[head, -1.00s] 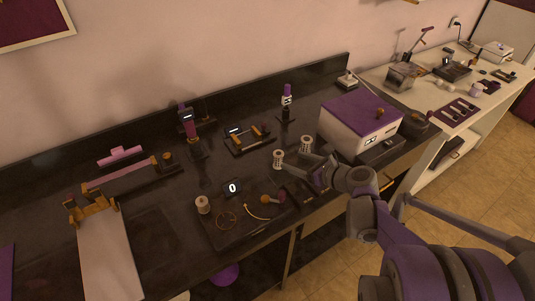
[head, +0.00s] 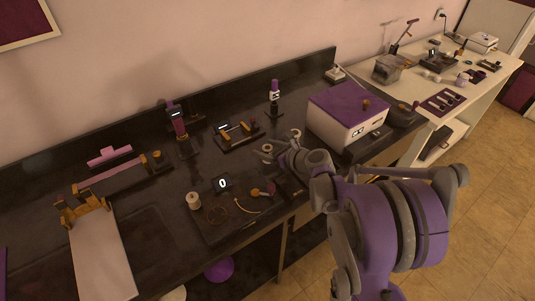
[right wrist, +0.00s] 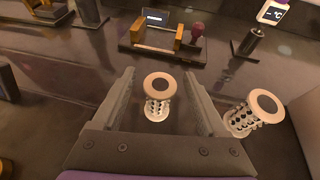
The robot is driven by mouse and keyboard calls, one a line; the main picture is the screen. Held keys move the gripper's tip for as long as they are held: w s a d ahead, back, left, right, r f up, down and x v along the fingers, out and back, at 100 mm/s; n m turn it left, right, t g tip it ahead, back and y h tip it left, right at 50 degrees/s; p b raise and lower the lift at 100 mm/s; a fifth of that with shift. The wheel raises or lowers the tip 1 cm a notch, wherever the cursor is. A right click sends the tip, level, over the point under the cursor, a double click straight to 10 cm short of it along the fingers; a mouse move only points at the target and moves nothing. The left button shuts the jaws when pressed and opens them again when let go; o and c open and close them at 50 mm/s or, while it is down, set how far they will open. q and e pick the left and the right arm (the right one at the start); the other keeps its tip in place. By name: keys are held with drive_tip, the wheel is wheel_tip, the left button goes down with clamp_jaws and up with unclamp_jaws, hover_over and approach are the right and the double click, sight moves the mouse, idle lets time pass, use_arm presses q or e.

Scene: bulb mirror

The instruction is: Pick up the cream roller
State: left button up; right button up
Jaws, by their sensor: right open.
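Two short upright rollers with cream ring-shaped ends and pale, perforated sides stand on the dark counter. In the right wrist view, one cream roller (right wrist: 157,108) is between the fingers of my right gripper (right wrist: 159,73), with a gap on each side. The other cream roller (right wrist: 243,122) stands outside the right finger, close to it. In the head view, my right gripper (head: 281,149) is low over the counter at these rollers and partly hides them; the left one's top (head: 267,148) still shows. My right gripper is open and holds nothing. My left gripper is not in view.
Behind the rollers is a black stand with amber posts (head: 236,133). A white box with a purple lid (head: 345,118) is to the right.

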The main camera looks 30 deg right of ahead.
drive_tip(key=shift+c, duration=0.2)
clamp_jaws()
